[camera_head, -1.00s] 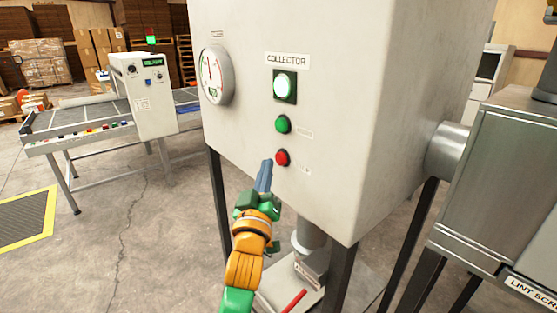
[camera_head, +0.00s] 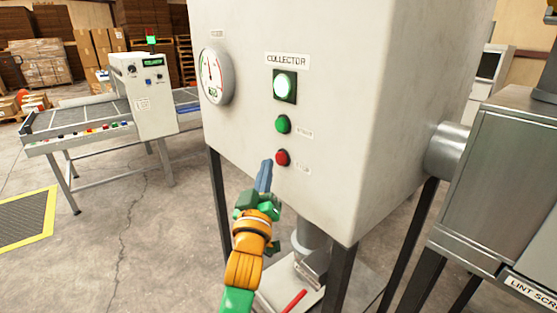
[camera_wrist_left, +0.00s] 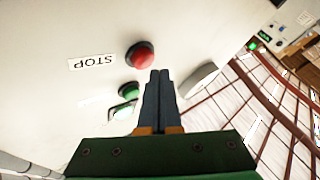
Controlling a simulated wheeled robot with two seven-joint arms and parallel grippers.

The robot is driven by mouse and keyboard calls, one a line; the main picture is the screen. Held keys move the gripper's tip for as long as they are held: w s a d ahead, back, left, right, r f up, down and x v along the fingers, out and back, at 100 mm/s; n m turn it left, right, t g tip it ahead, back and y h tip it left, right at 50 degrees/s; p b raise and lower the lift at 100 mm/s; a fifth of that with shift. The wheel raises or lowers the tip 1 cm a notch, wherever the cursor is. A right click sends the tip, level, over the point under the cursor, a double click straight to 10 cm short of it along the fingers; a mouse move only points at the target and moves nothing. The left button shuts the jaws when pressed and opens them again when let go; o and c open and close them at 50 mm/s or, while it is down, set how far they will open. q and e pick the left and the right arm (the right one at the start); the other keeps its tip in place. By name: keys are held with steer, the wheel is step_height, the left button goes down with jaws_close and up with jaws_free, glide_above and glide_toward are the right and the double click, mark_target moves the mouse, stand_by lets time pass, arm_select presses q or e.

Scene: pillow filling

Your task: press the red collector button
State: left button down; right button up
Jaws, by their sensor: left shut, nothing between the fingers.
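The red collector button (camera_head: 282,157) is on the front of the white collector cabinet (camera_head: 340,120), below a green button (camera_head: 283,124) and a lit green lamp (camera_head: 285,86). My left gripper (camera_head: 265,164) is shut and empty, its fingertips just left of and slightly below the red button in the head view. In the left wrist view the shut fingers (camera_wrist_left: 160,74) point at the panel, with the red button (camera_wrist_left: 140,56) just beyond and left of the tips, beside a STOP label (camera_wrist_left: 92,62). I cannot tell whether the tips touch the panel. My right gripper is not in view.
A round gauge (camera_head: 216,76) is at the panel's upper left. A metal lint screen unit (camera_head: 500,190) stands at the right, joined by a pipe. A conveyor (camera_head: 80,125) stands at the left. Open concrete floor lies between conveyor and cabinet.

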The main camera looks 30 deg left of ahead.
arm_select(q)
steer(key=shift+w+d, duration=0.15)
steer(key=shift+w, duration=0.25)
steer(key=shift+w+d+b, duration=0.2)
steer(key=shift+w+b, duration=0.1)
steer(key=shift+w, duration=0.15)
stand_by(0.8)
steer(key=shift+s, duration=0.1)
steer(key=shift+s+a+p, duration=0.35)
steer(key=shift+s+p, duration=0.15)
steer(key=shift+s, duration=0.2)
